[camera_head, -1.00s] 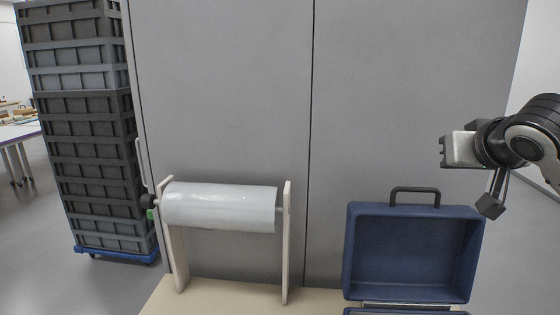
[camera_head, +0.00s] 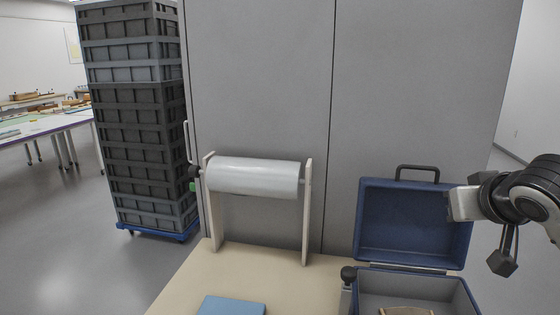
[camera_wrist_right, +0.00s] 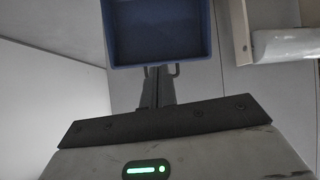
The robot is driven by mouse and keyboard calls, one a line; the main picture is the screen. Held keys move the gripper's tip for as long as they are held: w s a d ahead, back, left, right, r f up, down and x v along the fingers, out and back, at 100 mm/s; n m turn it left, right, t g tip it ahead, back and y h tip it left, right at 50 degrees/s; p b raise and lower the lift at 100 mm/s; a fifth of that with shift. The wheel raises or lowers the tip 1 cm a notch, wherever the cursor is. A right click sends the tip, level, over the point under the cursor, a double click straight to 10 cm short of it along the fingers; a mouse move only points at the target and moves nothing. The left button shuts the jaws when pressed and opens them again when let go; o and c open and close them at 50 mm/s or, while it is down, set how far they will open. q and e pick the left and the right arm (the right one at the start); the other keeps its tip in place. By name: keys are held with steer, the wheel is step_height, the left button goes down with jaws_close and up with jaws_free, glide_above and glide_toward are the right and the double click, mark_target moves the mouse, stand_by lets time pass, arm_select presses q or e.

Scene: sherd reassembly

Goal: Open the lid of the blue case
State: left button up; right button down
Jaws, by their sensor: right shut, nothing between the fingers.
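The blue case (camera_head: 462,292) stands at the right end of the table, partly cut off by the lower edge. Its lid (camera_head: 412,222) is open and stands upright at the back, with the dark handle (camera_head: 418,168) on top. A brown piece lies inside the case. My right gripper (camera_head: 456,204) is shut and empty at the lid's right edge in the head view; whether it touches the lid cannot be told. In the right wrist view, the shut fingers (camera_wrist_right: 156,84) point toward the lid (camera_wrist_right: 158,32) and its handle. My left gripper is not in view.
A white roll on a stand (camera_head: 254,177) is at the table's back left. A blue flat item (camera_head: 232,306) lies at the front. A dark-knobbed object (camera_head: 348,274) stands beside the case. The table (camera_head: 272,272) is bare between. Stacked dark crates (camera_head: 140,120) stand left.

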steer(key=s+a+f+n+g+y, duration=0.1)
steer(key=s+a+f, duration=0.35)
steer(key=f, duration=0.45)
steer(key=s+a+f+n+g+y, duration=0.1)
steer(key=s+a+f+n+g, duration=0.1)
steer(key=s+a+f, duration=0.45)
steer(key=s+a+f+g, duration=0.1)
steer(key=s+f+g, duration=0.3)
steer(key=s+f, duration=1.15)
steer(key=w+a+f+t+y, duration=0.2)
steer(key=w+a+f+t, duration=0.2)
steer(key=a+f+t, duration=0.1)
steer(key=shift+w+a+f+t, duration=0.15)
steer(key=shift+w+f+t, duration=0.15)
steer(key=shift+t, duration=0.3)
steer(key=c, duration=1.5)
jaws_free()
steer(key=shift+a+t+y, duration=0.2)
steer(key=shift+t+y, duration=0.1)
steer(key=shift+y, duration=0.1)
steer(key=shift+w, duration=0.1)
steer(key=shift+a, duration=0.1)
